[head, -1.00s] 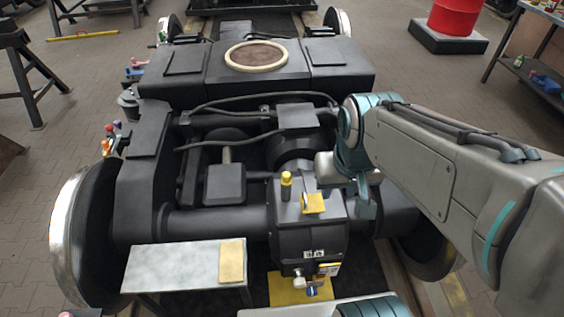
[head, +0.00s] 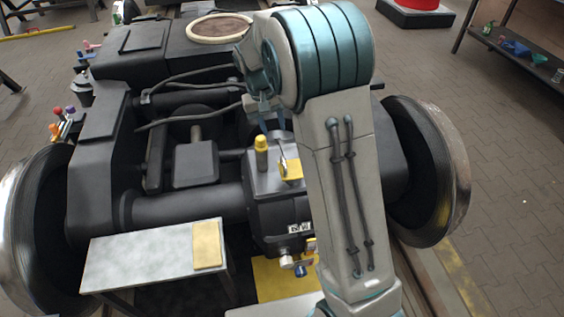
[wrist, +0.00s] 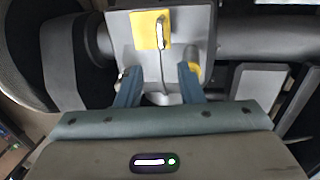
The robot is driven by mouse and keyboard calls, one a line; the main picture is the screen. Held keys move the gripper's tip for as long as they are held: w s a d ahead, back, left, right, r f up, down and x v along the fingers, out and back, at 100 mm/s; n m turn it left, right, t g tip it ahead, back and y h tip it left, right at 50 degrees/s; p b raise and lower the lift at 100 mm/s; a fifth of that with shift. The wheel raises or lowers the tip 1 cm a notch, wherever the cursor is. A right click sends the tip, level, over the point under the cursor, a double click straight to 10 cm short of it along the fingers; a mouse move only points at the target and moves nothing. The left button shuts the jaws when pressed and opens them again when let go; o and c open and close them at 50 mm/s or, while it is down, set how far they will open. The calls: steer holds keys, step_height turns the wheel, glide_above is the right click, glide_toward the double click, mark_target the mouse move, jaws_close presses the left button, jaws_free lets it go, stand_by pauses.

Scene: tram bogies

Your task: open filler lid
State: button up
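A grey gearbox housing (head: 275,190) sits on the bogie axle. On its top is a yellow square plate (head: 291,169) with a thin upright metal piece; the plate with a silver bar also shows in the wrist view (wrist: 141,30). I take this to be the filler lid; whether it is latched I cannot tell.
A bench plate with a tan pad (head: 207,245) stands at front left. Wheels flank the bogie, the right one (head: 425,170) beside my arm. Black hoses (head: 190,78) cross behind. A shelf with small items (head: 520,50) is at far right.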

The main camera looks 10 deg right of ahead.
mark_target(283, 161)
steer(key=d+f, duration=0.1)
steer(key=f, duration=0.3)
steer(key=f+b, duration=0.1)
steer(key=f, duration=0.4)
steer(key=d+f+b, duration=0.1)
steer(key=f, duration=0.3)
steer(key=shift+w+d+f, duration=0.1)
steer(key=shift+d+f, duration=0.2)
steer(key=shift+d, duration=0.05)
jaws_close()
